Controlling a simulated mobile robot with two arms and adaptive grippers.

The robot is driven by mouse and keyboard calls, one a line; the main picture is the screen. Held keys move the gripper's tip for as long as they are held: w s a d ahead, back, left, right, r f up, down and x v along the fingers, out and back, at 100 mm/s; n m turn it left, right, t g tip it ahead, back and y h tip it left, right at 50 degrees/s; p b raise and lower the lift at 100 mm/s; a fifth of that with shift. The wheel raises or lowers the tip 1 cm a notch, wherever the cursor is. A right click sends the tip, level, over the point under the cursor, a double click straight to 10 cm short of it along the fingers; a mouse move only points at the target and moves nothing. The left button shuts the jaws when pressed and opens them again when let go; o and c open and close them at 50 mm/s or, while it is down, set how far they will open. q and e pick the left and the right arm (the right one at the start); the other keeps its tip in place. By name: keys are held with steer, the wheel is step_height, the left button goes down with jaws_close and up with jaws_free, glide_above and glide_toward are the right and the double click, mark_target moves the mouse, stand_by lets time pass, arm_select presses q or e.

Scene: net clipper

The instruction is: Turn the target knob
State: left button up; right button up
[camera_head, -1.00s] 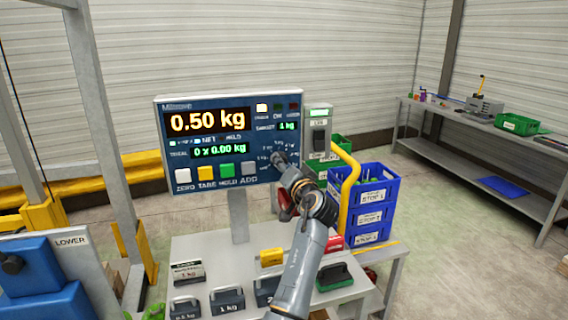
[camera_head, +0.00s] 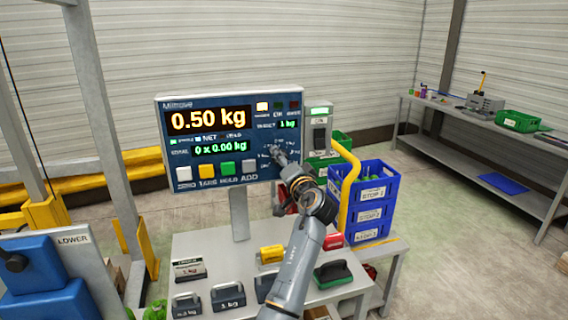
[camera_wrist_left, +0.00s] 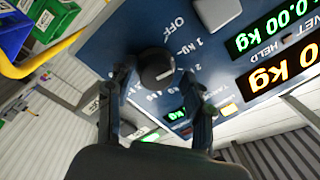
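The target knob (camera_wrist_left: 156,68) is a round black dial on the blue scale panel (camera_head: 218,180), with OFF and kg marks around it. In the left wrist view my left gripper (camera_wrist_left: 154,80) is open, with one finger on each side of the knob. I cannot tell whether the fingers touch it. The panel shows 0.50 kg, and its small target display (camera_head: 288,124) reads 1 kg. My right gripper is not in view.
A yellow bent rail (camera_head: 348,185) and stacked blue crates (camera_head: 372,190) stand close right of my arm. Colored buttons (camera_head: 227,169) line the panel's lower edge.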

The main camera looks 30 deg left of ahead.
arm_select(q)
steer(key=v, duration=1.1)
steer(key=shift+s+d+f, duration=0.2)
steer(key=shift+s+f, duration=0.05)
steer(key=shift+s, duration=0.1)
